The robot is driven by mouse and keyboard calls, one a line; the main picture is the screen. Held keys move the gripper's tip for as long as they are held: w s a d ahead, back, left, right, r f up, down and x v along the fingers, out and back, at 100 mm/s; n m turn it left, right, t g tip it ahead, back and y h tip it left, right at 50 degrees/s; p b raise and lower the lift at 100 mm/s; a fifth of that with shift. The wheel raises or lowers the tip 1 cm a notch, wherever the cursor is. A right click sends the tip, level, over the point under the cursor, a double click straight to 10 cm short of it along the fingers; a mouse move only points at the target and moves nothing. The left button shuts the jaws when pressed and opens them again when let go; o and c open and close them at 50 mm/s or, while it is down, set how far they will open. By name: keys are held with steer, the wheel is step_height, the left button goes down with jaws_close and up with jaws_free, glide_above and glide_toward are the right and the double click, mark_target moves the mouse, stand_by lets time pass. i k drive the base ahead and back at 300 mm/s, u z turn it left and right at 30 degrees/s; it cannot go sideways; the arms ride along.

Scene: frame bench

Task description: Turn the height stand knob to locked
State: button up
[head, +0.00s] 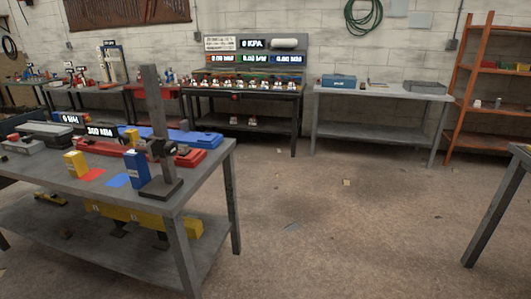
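A dark upright post on a flat base, which looks like the height stand (152,100), stands near the right corner of the grey bench (200,190) at the left. A small dark block with what may be the knob (157,149) sits partway up the post. It is too small to tell its setting. My gripper is not in view.
A blue box (137,169) and a yellow box (75,164) stand left of the post. Red and blue flat tools (195,140) lie behind it. Open concrete floor (330,210) lies to the right. Another bench (497,205) edges in at far right.

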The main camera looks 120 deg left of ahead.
mark_target(171, 148)
steer(key=u, duration=0.1)
steer(key=i, duration=0.8)
steer(key=u, duration=4.45)
steer(key=i, duration=1)
